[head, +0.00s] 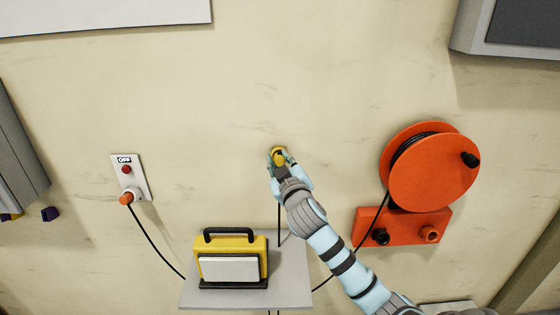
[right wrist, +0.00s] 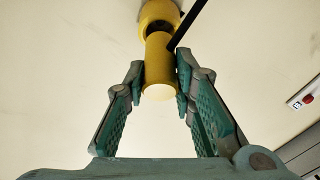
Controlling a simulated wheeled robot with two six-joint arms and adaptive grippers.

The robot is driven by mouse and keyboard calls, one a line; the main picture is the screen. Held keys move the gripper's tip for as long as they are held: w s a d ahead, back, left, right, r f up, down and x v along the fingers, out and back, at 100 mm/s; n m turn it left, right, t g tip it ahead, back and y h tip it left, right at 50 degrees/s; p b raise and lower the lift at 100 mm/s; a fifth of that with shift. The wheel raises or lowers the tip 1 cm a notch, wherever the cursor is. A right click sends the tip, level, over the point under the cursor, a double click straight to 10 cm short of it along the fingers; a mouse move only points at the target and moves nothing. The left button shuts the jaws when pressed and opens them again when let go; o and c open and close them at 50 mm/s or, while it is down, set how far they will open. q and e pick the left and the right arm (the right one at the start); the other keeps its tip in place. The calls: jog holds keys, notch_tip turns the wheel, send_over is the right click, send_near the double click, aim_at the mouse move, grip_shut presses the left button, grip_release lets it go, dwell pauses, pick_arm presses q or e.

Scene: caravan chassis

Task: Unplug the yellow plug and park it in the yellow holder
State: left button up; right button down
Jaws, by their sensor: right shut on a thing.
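The yellow plug (right wrist: 160,68) is a short cylinder between the fingers of my right gripper (right wrist: 160,85), which is shut on it. A round yellow fitting on the wall (right wrist: 158,14), which looks like the yellow holder, is just beyond the plug and in line with it. I cannot tell whether the two touch or the plug is inside it. A dark cable (right wrist: 186,24) runs up and right from the plug. In the head view my right gripper (head: 281,162) is at the wall, above the shelf, with yellow showing at its tip. My left gripper is not in view.
A wall plate (head: 130,177) marked OFF holds an orange plug (head: 126,198) at left. A yellow lamp (head: 231,258) stands on the grey shelf (head: 287,274) below. An orange cable reel (head: 432,172) is at right. The wall above my gripper is clear.

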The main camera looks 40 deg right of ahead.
aim_at(280, 159)
dwell(0.3)
dwell(0.6)
jog(key=shift+p, duration=0.4)
jog(key=shift+w+d+f+b, duration=0.35)
jog(key=shift+w+d, duration=0.1)
jog(key=shift+w, duration=0.15)
jog(key=shift+w+d+f+b, duration=0.3)
jog(key=shift+w+d, duration=0.15)
jog(key=shift+w, duration=0.1)
jog(key=c, duration=1.3)
grip_release()
